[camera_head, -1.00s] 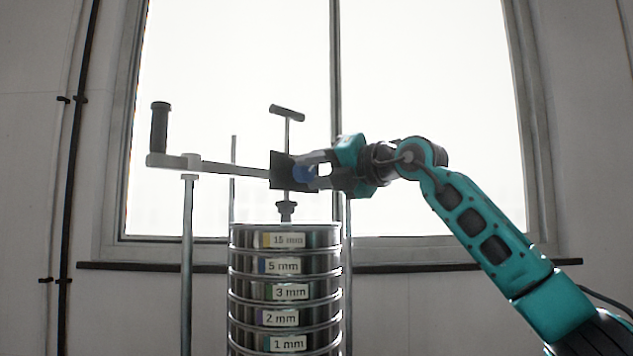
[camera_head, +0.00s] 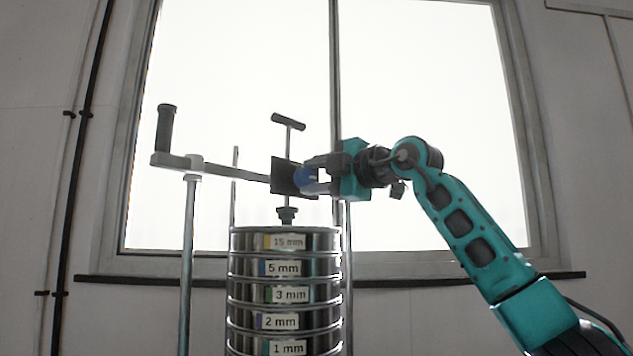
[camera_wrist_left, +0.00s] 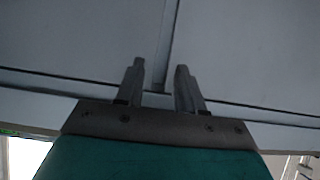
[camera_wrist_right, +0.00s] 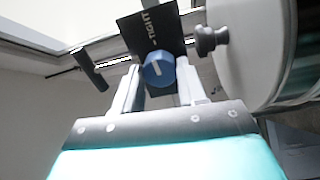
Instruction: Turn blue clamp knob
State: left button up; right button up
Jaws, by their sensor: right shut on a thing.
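The blue clamp knob (camera_head: 305,178) sits on the right side of a dark plate (camera_head: 284,176) on the clamp arm above the sieve stack. My right gripper (camera_head: 312,176) comes from the right and is shut on the knob. In the right wrist view the blue knob (camera_wrist_right: 158,69) shows a white mark and lies between the fingertips (camera_wrist_right: 158,80); the plate (camera_wrist_right: 150,28) behind it reads "TIGHT". My left gripper (camera_wrist_left: 158,75) shows only in the left wrist view, with its fingers apart and nothing between them, in front of plain grey panels.
The sieve stack (camera_head: 286,295), with labelled sieves, stands below the clamp. A T-handle screw (camera_head: 288,123) rises above it. A crank with a dark grip (camera_head: 166,128) and a post (camera_head: 188,260) stand at left. A window (camera_head: 430,130) is behind.

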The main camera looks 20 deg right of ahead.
pick_arm(q)
jog(key=shift+w, duration=0.15)
pick_arm(e)
jog(key=shift+m, duration=0.4)
jog(key=o, duration=1.1)
jog(key=shift+c, duration=0.2)
pick_arm(q)
jog(key=shift+f, duration=0.1)
pick_arm(e)
jog(key=shift+s, duration=0.1)
jog(key=shift+s+d+f+b, duration=0.1)
jog(key=shift+s+d+b, duration=0.15)
jog(key=shift+b, duration=0.05)
pick_arm(q)
jog(key=shift+w+d+f+b, duration=0.2)
jog(key=shift+f+b, duration=0.15)
jog(key=shift+b, duration=0.25)
jog(key=shift+w+d+f+b, duration=0.15)
jog(key=shift+f+b, duration=0.2)
jog(key=shift+b, duration=0.2)
pick_arm(e)
jog(key=v, duration=1.2)
pick_arm(q)
jog(key=shift+s, duration=0.15)
pick_arm(e)
jog(key=shift+a, duration=0.1)
